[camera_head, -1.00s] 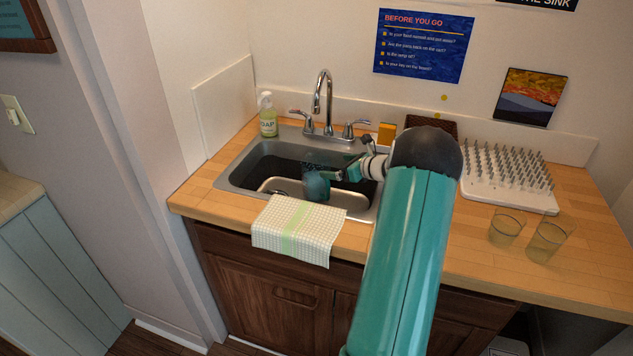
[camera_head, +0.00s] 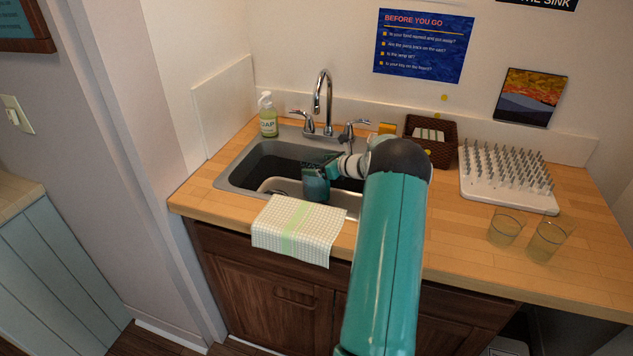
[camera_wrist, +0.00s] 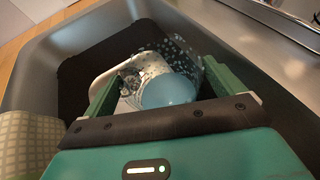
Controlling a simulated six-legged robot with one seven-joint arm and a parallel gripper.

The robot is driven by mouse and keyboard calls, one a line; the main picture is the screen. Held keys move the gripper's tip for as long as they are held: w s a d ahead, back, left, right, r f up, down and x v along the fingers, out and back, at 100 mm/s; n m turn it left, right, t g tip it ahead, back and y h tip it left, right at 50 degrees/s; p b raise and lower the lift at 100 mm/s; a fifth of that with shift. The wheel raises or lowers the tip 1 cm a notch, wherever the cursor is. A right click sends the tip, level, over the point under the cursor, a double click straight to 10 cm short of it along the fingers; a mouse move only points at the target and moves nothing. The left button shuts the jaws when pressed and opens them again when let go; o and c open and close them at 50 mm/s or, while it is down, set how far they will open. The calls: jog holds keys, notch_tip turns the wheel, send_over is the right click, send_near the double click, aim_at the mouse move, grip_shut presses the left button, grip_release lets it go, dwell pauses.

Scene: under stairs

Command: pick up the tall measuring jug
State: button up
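A blue vessel (camera_head: 315,187) stands in the sink. I cannot tell for sure that it is the tall measuring jug. In the wrist view its round light-blue surface (camera_wrist: 168,91) shows between my two green fingers. A speckled, partly clear surface (camera_wrist: 184,48) rises just behind it; I cannot tell whether it is the same piece. My gripper (camera_head: 326,169) is down at the sink, over the vessel. In the wrist view my gripper (camera_wrist: 155,84) has its fingers wide apart, on either side of the blue surface. Contact is not clear.
The grey sink rim (camera_head: 236,178) surrounds my gripper. The faucet (camera_head: 321,100) stands behind, with a soap bottle (camera_head: 268,116) to its left. A checked towel (camera_head: 299,230) hangs over the front edge. Right are a basket (camera_head: 436,126), a pegged rack (camera_head: 507,178) and two glasses (camera_head: 506,228).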

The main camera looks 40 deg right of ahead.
jog(key=c, duration=1.4)
jog(key=shift+o, duration=0.2)
jog(key=shift+r, duration=0.1)
notch_tip(320, 180, up, 10)
